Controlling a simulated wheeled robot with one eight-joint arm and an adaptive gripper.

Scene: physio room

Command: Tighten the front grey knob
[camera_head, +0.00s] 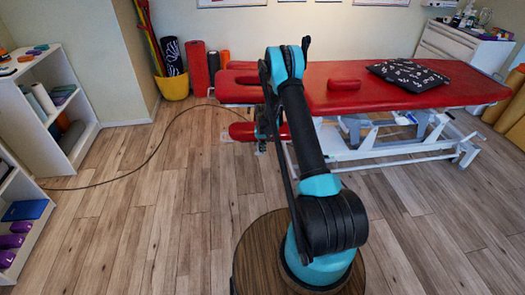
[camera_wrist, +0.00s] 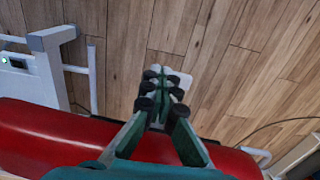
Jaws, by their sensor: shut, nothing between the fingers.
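I cannot make out the front grey knob in either view; my arm and gripper hide part of the table's near left end. The red treatment table (camera_head: 400,97) stands across the back on a white frame (camera_head: 390,140). My gripper (camera_wrist: 166,78) is shut and empty in the wrist view, its fingers over the floor beyond a red padded roll (camera_wrist: 60,138). In the head view, my gripper (camera_head: 268,132) is small and partly hidden by my arm, beside the red roll (camera_head: 241,131) under the table's left end.
White frame parts (camera_wrist: 52,60) with a small green light stand left in the wrist view. A dark cable (camera_head: 150,157) crosses the floor. A patterned cushion (camera_head: 408,75) lies on the table. A white shelf (camera_head: 50,105) stands left. Open wooden floor (camera_head: 150,220) lies in front.

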